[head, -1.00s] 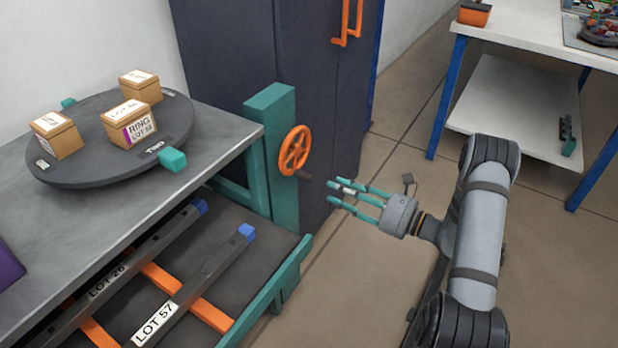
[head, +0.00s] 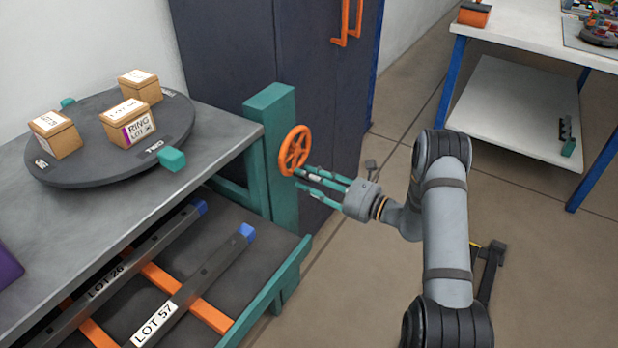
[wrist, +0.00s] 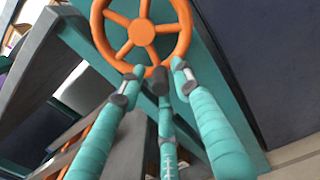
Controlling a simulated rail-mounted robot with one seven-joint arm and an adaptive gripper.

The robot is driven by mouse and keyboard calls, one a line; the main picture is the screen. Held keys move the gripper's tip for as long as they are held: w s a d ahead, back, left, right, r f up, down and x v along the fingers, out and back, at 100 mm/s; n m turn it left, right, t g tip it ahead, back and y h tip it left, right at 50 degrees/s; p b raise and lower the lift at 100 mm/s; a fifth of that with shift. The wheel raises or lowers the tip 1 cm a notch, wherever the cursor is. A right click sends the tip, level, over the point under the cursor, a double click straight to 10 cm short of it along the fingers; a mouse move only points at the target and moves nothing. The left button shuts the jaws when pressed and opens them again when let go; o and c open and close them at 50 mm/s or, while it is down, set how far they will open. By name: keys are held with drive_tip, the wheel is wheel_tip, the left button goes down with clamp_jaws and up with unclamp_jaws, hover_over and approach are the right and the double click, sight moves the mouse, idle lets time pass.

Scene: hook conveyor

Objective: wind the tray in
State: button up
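The orange handwheel (head: 294,150) is on a teal post (head: 282,195) at the bench end; it also shows in the wrist view (wrist: 142,33). Its dark crank handle (wrist: 159,83) points toward my gripper. My gripper (head: 303,178) has its teal fingers apart. In the wrist view the handle lies between the fingertips (wrist: 157,70); I cannot tell whether they touch it. In the head view the fingers largely hide the handle. The dark tray (head: 262,268) with a teal front edge sticks out below the bench, holding dark bars labelled LOT 26 and LOT 57 (head: 155,325).
A round turntable (head: 90,170) with small boxes sits on the grey bench top (head: 215,140). A dark cabinet (head: 235,50) stands close behind the wheel. A white table (head: 535,30) with blue legs is at the right.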

clamp_jaws()
idle(0.7)
